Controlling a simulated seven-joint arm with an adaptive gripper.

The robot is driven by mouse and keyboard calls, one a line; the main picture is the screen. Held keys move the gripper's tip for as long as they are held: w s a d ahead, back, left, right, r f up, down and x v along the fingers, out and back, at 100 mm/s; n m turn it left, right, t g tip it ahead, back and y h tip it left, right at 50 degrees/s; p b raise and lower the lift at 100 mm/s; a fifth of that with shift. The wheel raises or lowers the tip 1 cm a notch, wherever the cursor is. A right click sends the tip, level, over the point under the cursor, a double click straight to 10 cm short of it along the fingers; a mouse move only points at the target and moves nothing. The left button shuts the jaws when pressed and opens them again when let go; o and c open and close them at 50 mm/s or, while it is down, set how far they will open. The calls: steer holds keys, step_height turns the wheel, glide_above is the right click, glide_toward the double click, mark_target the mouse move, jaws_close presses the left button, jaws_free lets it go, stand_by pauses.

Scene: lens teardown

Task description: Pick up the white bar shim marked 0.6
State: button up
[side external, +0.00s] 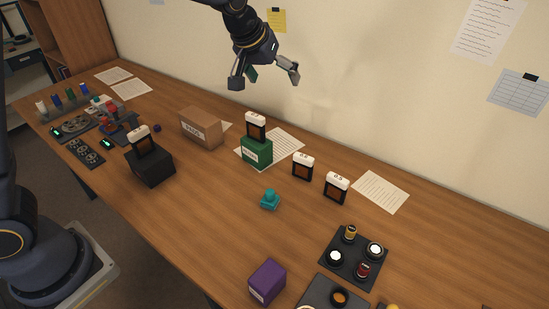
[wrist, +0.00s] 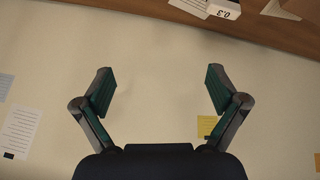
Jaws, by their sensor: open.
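Several dark frames with white top bars show in the side view: one on a black box (side external: 141,139), one on a green box (side external: 256,121), and two on the table, a left one (side external: 303,160) and a right one (side external: 337,180). Their marks are too small there to read surely, so I cannot tell which is 0.6. In the wrist view one white bar (wrist: 224,9), marked 0.3 and upside down, shows at the top edge. My gripper (side external: 264,79) is open and empty, high above the table near the wall; its spread fingers (wrist: 160,84) face the wall.
A brown carton (side external: 201,128) stands left of the green box. A teal part (side external: 270,199), a purple box (side external: 267,282) and a dark tray (side external: 340,262) with small jars lie nearer. Papers lie along the wall. The table centre is mostly clear.

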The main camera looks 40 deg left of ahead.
steer(key=w+d+f+m+g, duration=0.15)
steer(key=d+f, duration=0.25)
steer(key=f, duration=0.5)
glide_toward(303, 157)
steer(key=shift+g+y, duration=0.25)
steer(key=shift+y, duration=0.05)
steer(key=x, duration=0.6)
steer(key=shift+d+f, duration=0.3)
steer(key=shift+d, duration=0.05)
steer(key=x, duration=0.5)
steer(key=shift+w+a+f, duration=0.15)
steer(key=shift+w+f, duration=0.1)
steer(key=shift+f, duration=0.05)
steer(key=c, duration=1.2)
steer(key=shift+c, duration=0.2)
steer(key=shift+r, duration=0.2)
